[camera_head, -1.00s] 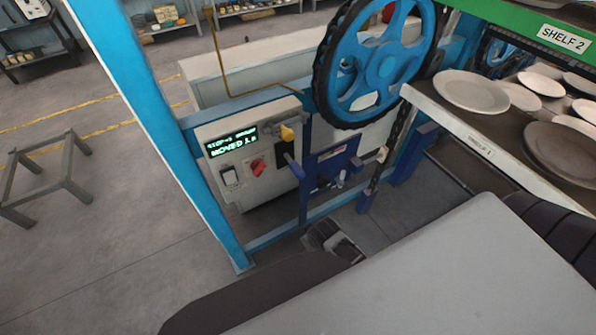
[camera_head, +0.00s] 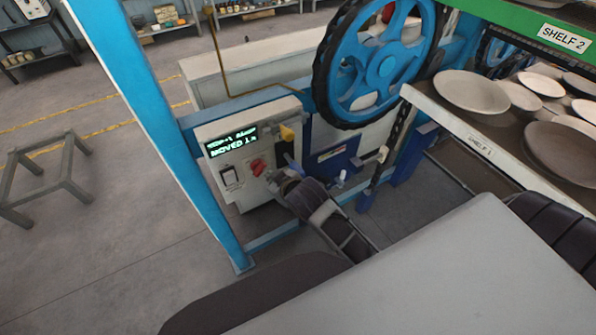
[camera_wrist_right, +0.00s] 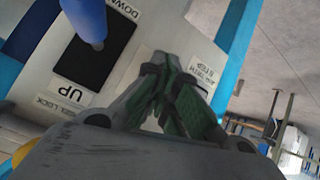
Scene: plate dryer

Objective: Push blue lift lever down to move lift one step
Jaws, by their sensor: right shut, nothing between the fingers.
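The blue lift lever (camera_head: 292,162) sticks out from the right part of the control panel (camera_head: 215,135), and my right gripper partly hides it in the head view. In the right wrist view the lever (camera_wrist_right: 88,18) stands over a black plate between the labels UP and DOWN. My right gripper (camera_head: 274,179) is in front of the panel, just below the lever. In the wrist view its green-padded fingers (camera_wrist_right: 172,80) are shut and empty, beside the lever and apart from it. My left gripper is not in view.
The panel has a lit display (camera_head: 230,141), a red knob (camera_head: 258,167) and a yellow knob (camera_head: 287,133). A blue frame post (camera_head: 150,110) stands left and a large blue wheel (camera_head: 385,65) above right. Plates (camera_head: 470,92) lie on a shelf at right.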

